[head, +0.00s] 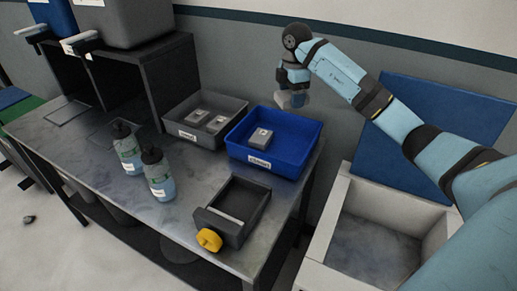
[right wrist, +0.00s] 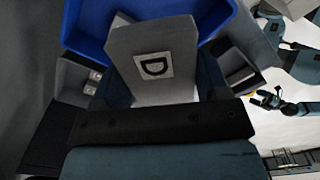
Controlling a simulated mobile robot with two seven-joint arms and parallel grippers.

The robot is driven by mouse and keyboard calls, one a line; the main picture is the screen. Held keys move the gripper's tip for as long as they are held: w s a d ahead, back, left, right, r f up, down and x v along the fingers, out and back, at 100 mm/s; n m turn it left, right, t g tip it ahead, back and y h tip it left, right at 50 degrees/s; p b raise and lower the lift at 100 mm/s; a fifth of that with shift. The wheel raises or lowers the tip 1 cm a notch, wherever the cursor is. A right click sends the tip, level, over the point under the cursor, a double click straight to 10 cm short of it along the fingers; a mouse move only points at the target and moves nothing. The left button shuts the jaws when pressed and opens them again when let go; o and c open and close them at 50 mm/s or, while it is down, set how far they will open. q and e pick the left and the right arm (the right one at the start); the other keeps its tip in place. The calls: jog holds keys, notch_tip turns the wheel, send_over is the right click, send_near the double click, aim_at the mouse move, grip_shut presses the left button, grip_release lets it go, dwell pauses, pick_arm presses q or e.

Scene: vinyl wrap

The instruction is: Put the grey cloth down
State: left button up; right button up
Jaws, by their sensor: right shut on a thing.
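My right gripper (head: 292,88) is shut on a grey cloth (head: 291,101), a block-like folded piece. It holds the cloth in the air above and behind the right rear of the blue bin (head: 238,152). In the right wrist view the held cloth (right wrist: 165,85) fills the middle and carries a white label with a dark letter D. The blue bin also shows behind it (right wrist: 88,28). Another grey folded piece (head: 262,138) lies in the blue bin. My left gripper shows small at the right of the right wrist view (right wrist: 266,99); its jaws are too small to read.
A grey bin (head: 172,123) with several grey pieces stands left of the blue bin. A dark tray (head: 259,217) with a yellow roll (head: 209,240) sits in front. A white-walled box (head: 322,235) is right of the table (head: 105,190).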

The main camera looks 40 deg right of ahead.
aim_at(289, 151)
jog(key=shift+d+f, duration=0.2)
jog(key=shift+d, duration=0.4)
notch_tip(289, 151, down, 19)
jog(key=shift+f+b, duration=0.2)
jog(key=shift+b, duration=0.7)
jog(key=shift+f, duration=0.2)
jog(key=o, duration=1)
jog(key=shift+r, duration=0.1)
notch_tip(289, 151, up, 12)
jog(key=shift+r+p, duration=0.1)
jog(key=shift+p, duration=0.5)
